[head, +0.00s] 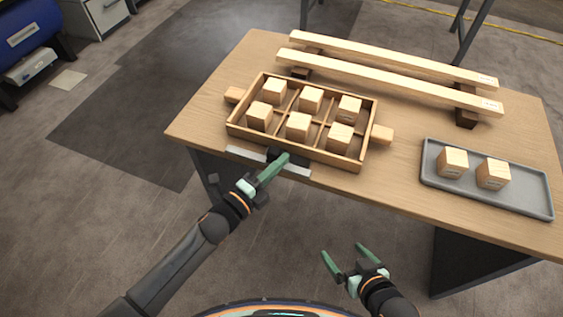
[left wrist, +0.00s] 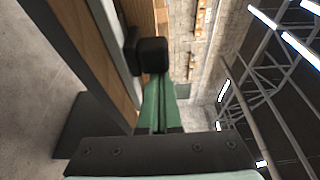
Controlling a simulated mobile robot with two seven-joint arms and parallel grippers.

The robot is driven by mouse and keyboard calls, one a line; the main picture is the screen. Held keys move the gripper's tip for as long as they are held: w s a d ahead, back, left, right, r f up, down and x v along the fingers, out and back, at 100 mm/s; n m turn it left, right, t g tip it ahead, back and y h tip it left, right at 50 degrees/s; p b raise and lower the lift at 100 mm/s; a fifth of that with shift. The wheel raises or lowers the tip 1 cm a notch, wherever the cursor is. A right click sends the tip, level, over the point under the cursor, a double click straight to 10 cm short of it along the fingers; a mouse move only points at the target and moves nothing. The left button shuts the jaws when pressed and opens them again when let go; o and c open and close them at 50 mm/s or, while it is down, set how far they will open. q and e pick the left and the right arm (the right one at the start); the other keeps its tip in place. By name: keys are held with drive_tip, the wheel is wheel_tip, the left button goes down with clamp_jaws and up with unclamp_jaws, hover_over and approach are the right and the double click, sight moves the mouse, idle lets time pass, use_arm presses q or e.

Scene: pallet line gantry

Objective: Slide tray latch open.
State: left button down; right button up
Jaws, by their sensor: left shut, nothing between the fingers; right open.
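A wooden divided tray (head: 313,155) holding several wooden cubes sits on the table. At the table's front edge, before the tray, is a light metal rail (head: 240,154) with a dark latch knob (head: 272,153) near its middle. In the left wrist view the black knob (left wrist: 152,54) stands right at the tips of my left gripper (left wrist: 160,82). My left gripper (head: 284,158) is shut and empty, its green fingers beside the knob on its right; I cannot tell whether they touch. My right gripper (head: 346,252) is open and empty, in front of the table.
A grey tray (head: 520,202) with two wooden cubes lies at the table's right. Two long wooden beams (head: 390,80) on dark supports run along the back. The bare wood (head: 400,170) between the trays is free.

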sight(245, 152)
use_arm(q)
drive_tip(key=w+a, duration=0.1)
drive_tip(key=a, duration=0.1)
drive_tip(key=w+a, duration=0.1)
drive_tip(key=a, duration=0.2)
drive_tip(key=w+a, duration=0.1)
drive_tip(key=a, duration=0.2)
drive_tip(key=shift+a, duration=0.25)
use_arm(e)
drive_tip(key=shift+f, duration=0.1)
use_arm(q)
drive_tip(key=shift+a, duration=0.15)
use_arm(e)
drive_tip(key=shift+s, duration=0.2)
drive_tip(key=shift+s, duration=0.1)
